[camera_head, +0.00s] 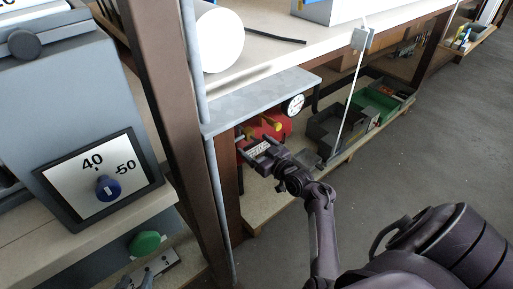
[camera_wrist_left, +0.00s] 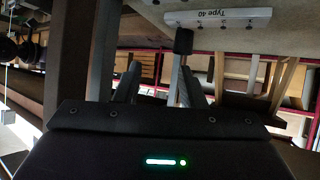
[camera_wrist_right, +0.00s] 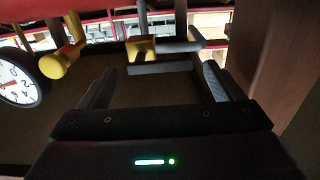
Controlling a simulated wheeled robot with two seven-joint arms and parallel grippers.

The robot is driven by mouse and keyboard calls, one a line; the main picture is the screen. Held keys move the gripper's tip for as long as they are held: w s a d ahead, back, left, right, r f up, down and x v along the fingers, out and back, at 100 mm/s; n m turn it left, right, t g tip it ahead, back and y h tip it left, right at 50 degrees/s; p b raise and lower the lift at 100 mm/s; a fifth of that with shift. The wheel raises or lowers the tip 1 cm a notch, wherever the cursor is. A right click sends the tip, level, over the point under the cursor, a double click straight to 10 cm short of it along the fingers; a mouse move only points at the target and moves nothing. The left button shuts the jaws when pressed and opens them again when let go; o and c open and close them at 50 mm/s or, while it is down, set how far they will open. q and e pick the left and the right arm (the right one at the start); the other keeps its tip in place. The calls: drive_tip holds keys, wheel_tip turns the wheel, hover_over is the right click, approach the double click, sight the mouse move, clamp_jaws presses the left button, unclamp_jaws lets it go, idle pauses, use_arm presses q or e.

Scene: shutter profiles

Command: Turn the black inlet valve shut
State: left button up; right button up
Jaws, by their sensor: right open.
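A red unit (camera_head: 281,134) with yellow parts and a round white gauge (camera_head: 294,104) sits under the grey shelf in the head view. In the right wrist view a dark bar-shaped handle (camera_wrist_right: 160,68), seemingly the black inlet valve, lies crosswise below a yellow fitting (camera_wrist_right: 141,46). My right gripper (camera_head: 256,151) is at the front of the red unit. In the right wrist view its fingers (camera_wrist_right: 158,84) are wide apart, with the dark bar just beyond the gap; contact cannot be told. My left gripper (camera_wrist_left: 156,78) has its fingers apart, below a white "Type 40" plate (camera_wrist_left: 218,18).
A brown post (camera_head: 172,110) stands left of the red unit. Another yellow handle (camera_wrist_right: 63,61) is beside the gauge. Dark and green bins (camera_head: 376,105) stand to the right on the low shelf. A dial panel (camera_head: 97,180) with a blue knob is at the left. Floor at right is clear.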

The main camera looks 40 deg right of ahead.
drive_tip(key=c, duration=1)
use_arm(q)
drive_tip(key=s+a+f+g+y+p, duration=0.2)
drive_tip(key=s+f+g, duration=0.3)
drive_tip(key=s+f, duration=0.25)
drive_tip(key=s+a+r+n+g+y+p, duration=0.1)
drive_tip(key=s+a+r+g+y+p, duration=0.2)
drive_tip(key=a+g+p, duration=0.35)
wheel_tip(320, 180, down, 12)
drive_tip(key=a+t+p, duration=0.2)
drive_tip(key=p, duration=0.1)
drive_tip(key=shift+w+a+n, duration=0.25)
drive_tip(key=shift+n, duration=0.15)
use_arm(e)
drive_tip(key=shift+w+d+r+m, duration=0.1)
drive_tip(key=shift+d+r+m, duration=0.3)
drive_tip(key=shift+m, duration=2.6)
drive_tip(key=shift+d+r+m, duration=0.25)
drive_tip(key=shift+d+m, duration=0.4)
drive_tip(key=shift+m, duration=2.35)
drive_tip(key=shift+w+d+r+m, duration=0.1)
drive_tip(key=shift+d+r+m, duration=0.3)
drive_tip(key=shift+m, duration=2.6)
drive_tip(key=shift+d+f, duration=0.1)
drive_tip(key=shift+d, duration=0.05)
drive_tip(key=o, duration=1)
